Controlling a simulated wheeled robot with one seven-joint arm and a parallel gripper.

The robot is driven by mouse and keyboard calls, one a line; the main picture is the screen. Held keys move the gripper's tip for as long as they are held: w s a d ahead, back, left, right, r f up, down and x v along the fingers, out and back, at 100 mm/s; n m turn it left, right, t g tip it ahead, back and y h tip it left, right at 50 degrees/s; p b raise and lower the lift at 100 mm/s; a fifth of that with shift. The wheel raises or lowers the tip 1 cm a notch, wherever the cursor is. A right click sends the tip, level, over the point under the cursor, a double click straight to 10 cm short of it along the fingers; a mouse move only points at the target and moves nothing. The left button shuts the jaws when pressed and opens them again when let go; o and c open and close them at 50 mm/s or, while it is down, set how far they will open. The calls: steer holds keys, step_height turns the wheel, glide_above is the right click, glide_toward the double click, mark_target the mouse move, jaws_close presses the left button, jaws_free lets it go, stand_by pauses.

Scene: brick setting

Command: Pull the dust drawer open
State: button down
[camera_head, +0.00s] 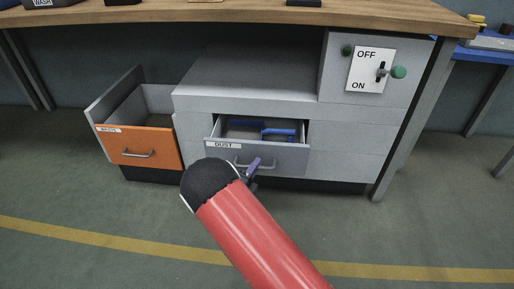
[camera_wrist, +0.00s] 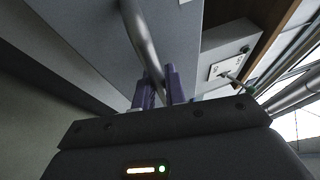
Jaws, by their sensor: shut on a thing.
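The dust drawer (camera_head: 285,158) is a grey drawer with a "DUST" label in the middle of the grey cabinet (camera_head: 345,135). It stands partly out, and blue items (camera_head: 278,133) show inside it. My gripper (camera_head: 252,168) is at the drawer's front, shut on its metal bar handle (camera_head: 238,163). In the wrist view the purple fingers (camera_wrist: 160,86) stand on either side of the handle (camera_wrist: 141,36). My arm hides part of the floor below the drawer.
An orange drawer (camera_head: 162,147) stands open at the left. A panel with an OFF/ON switch (camera_head: 381,72) and green knobs is at the upper right. A wooden worktop (camera_head: 240,13) overhangs the cabinet. The green floor in front is clear, with a yellow line (camera_head: 100,236).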

steer(key=s+p, duration=0.2)
steer(key=s, duration=0.7)
steer(key=shift+s+a, duration=0.15)
steer(key=shift+s, duration=0.1)
steer(key=c, duration=1.5)
jaws_free()
steer(key=shift+o, duration=0.2)
steer(key=shift+a, duration=0.1)
steer(key=v, duration=0.7)
steer(key=shift+s, duration=0.3)
